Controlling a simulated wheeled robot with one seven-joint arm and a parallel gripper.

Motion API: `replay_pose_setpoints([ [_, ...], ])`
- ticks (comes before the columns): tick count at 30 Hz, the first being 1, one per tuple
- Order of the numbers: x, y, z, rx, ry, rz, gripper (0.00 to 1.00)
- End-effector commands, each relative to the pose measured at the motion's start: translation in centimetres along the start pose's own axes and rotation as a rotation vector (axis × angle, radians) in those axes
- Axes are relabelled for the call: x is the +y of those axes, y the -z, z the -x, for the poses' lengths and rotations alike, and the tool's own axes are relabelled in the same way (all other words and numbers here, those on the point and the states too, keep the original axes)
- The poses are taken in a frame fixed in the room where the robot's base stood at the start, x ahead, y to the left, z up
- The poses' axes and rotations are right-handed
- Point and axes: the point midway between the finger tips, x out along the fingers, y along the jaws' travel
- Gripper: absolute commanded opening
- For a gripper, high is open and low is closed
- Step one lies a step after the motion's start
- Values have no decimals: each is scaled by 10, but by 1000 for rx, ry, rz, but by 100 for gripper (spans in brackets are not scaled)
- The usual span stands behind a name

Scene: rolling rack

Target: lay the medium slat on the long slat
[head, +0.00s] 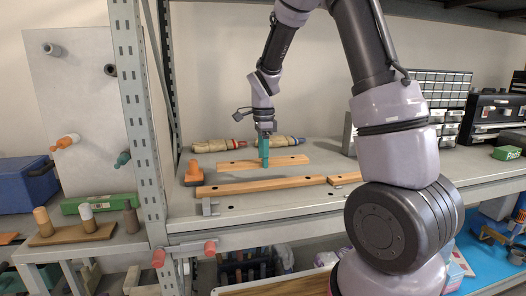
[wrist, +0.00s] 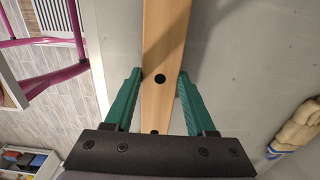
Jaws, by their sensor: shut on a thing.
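The medium slat (head: 291,160) is light wood with dark holes. My gripper (head: 264,164), with green fingers, is shut on it near its middle. In the wrist view, the medium slat (wrist: 165,40) runs between the two fingertips (wrist: 159,82) and past the top of the picture. The slat appears raised above the shelf, roughly parallel to the long slat; the exact gap cannot be told. The long slat (head: 255,187) lies along the shelf near its front edge, in front of the medium slat in the head view. It cannot be made out in the wrist view.
A short wooden piece (head: 344,178) lies at the long slat's right end. An orange object (head: 194,172) stands near its left end. Rolled tan bundles (head: 268,142) lie behind. A rack post (head: 143,120) stands at left.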

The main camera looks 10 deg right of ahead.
Motion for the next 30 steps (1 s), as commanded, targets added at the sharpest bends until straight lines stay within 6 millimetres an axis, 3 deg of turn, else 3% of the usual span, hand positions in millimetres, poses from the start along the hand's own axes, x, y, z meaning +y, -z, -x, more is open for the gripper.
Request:
replay_pose_setpoints([
  [12,0,0,-44,1,-2,0,0],
  [30,0,0,-52,0,0,0,0],
])
